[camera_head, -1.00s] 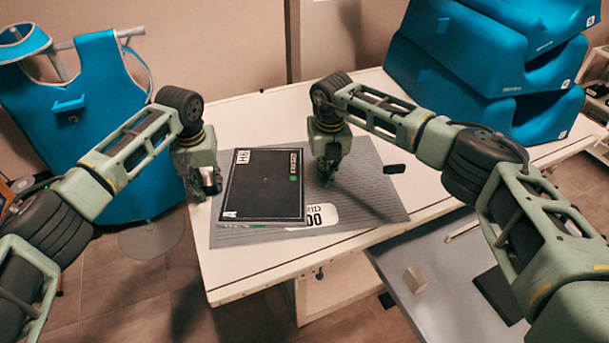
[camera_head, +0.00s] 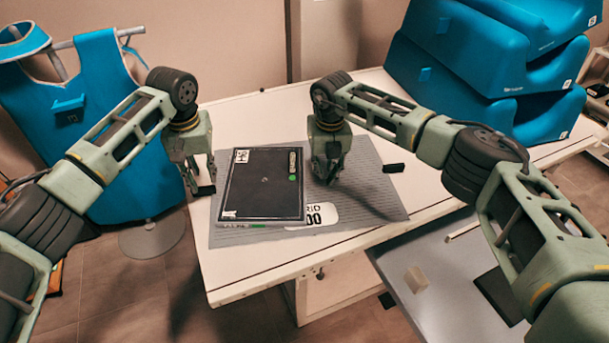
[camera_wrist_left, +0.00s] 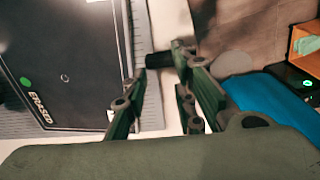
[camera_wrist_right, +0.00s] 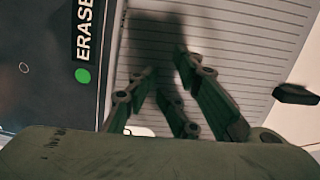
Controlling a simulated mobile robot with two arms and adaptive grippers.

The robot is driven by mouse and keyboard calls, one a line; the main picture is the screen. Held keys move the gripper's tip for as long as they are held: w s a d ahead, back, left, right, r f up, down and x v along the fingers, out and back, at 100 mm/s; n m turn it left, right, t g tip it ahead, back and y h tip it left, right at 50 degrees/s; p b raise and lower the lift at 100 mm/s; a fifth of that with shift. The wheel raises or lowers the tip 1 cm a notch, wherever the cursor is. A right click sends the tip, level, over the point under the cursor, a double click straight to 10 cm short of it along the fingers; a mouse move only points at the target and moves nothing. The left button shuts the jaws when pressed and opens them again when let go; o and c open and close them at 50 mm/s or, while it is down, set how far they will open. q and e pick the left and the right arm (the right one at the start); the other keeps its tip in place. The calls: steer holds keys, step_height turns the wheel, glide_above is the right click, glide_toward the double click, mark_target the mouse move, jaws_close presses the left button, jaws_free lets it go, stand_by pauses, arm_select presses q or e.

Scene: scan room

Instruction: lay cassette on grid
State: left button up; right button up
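The cassette (camera_head: 262,190) is a dark flat panel with a green dot and white labels. It lies on the ribbed grey grid (camera_head: 368,192), toward the grid's left side, and the grid's white label shows beyond its lower right corner. My left gripper (camera_head: 202,190) is open just left of the cassette, apart from it. The left wrist view shows its fingers (camera_wrist_left: 165,100) spread beside the cassette (camera_wrist_left: 70,60). My right gripper (camera_head: 326,176) is over the grid right of the cassette. In the right wrist view its fingers (camera_wrist_right: 165,100) are apart with nothing between them.
The white table (camera_head: 240,275) has a small black block (camera_head: 393,168) at the grid's right edge. Blue foam wedges (camera_head: 480,60) are stacked at the back right. A blue apron (camera_head: 85,130) hangs at left. A lower grey surface (camera_head: 440,300) holds a small beige block (camera_head: 416,279).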

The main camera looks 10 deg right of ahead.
arm_select(q)
steer(key=r, duration=0.3)
steer(key=shift+s+d+r, duration=0.15)
steer(key=shift+s+r, duration=0.05)
steer(key=shift+r, duration=0.2)
arm_select(e)
steer(key=shift+s+f, duration=0.2)
steer(key=shift+f, duration=0.05)
arm_select(q)
steer(key=shift+w+d, duration=0.1)
steer(key=shift+w, duration=0.05)
arm_select(e)
step_height(320, 180, up, 8)
steer(key=shift+r, duration=0.2)
arm_select(q)
steer(key=shift+r, duration=0.1)
arm_select(e)
steer(key=shift+s, duration=0.15)
